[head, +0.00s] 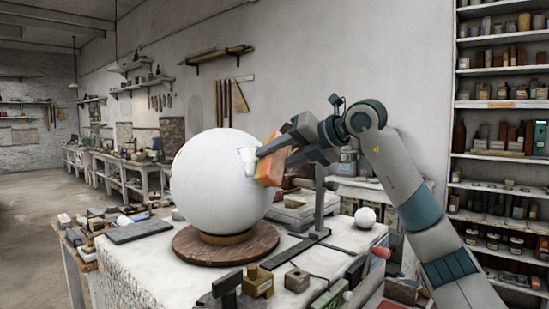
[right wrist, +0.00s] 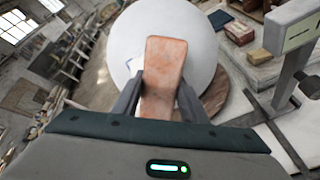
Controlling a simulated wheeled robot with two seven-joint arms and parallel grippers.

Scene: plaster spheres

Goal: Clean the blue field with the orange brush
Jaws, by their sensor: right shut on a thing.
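A large white plaster sphere (head: 215,185) stands on a round wooden base (head: 195,248) on the table. A small pale bluish patch (head: 246,160) shows on its right side in the head view, partly hidden by the orange brush (head: 268,168). In the right wrist view a faint bluish edge (right wrist: 133,64) shows left of the brush's orange block (right wrist: 163,75). My right gripper (head: 277,149) is shut on the brush and holds it at the sphere's right side. Whether the brush touches the sphere cannot be told. My left gripper is not in view.
A small white ball (head: 365,217) lies on the table to the right. A grey upright stand (head: 319,200) is close below my right arm. Several blocks and tools lie along the front edge. A dark slab (head: 139,231) lies left of the base.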

